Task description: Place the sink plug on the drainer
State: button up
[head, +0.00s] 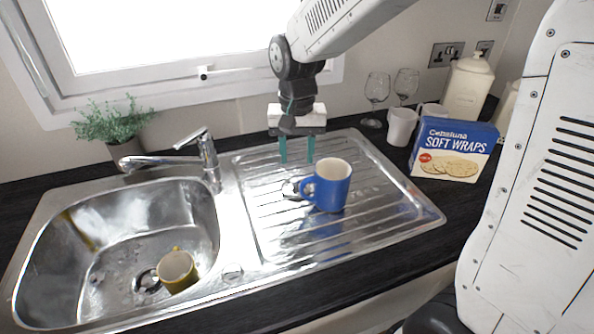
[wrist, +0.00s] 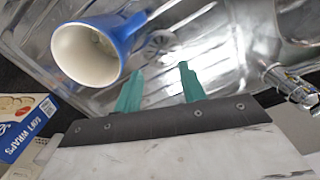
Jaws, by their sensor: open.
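A round, shiny metal disc, which looks like the sink plug (head: 291,190), lies on the drainer (head: 272,232), just left of the blue mug (head: 332,186). The mug partly hides it in the head view. In the wrist view a round slotted metal piece, apparently the same plug (wrist: 160,45), shows beyond my fingertips, beside the blue mug (wrist: 90,52). I cannot tell for certain whether it is a loose plug or a fitting. My gripper (head: 297,152) is open and empty, pointing down above the back part of the drainer. Its green fingers (wrist: 160,76) are apart with nothing between them.
A yellow mug (head: 177,270) lies in the sink basin (head: 118,216) near the drain (head: 146,281). The tap (head: 207,155) stands between basin and drainer. A wraps box (head: 453,150), white mugs (head: 401,126) and glasses (head: 377,88) stand behind right. The drainer's front is clear.

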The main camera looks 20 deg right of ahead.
notch_tip(320, 180, up, 5)
jog(key=shift+r, duration=0.1)
jog(key=s+d+r+n, duration=0.1)
jog(key=s+d, duration=0.2)
jog(key=s, duration=0.9)
jog(key=s+d+r+n+t, duration=0.1)
jog(key=s+d, duration=0.3)
jog(key=s, duration=0.8)
jog(key=shift+s+r+n, duration=0.15)
jog(key=shift+n, duration=0.65)
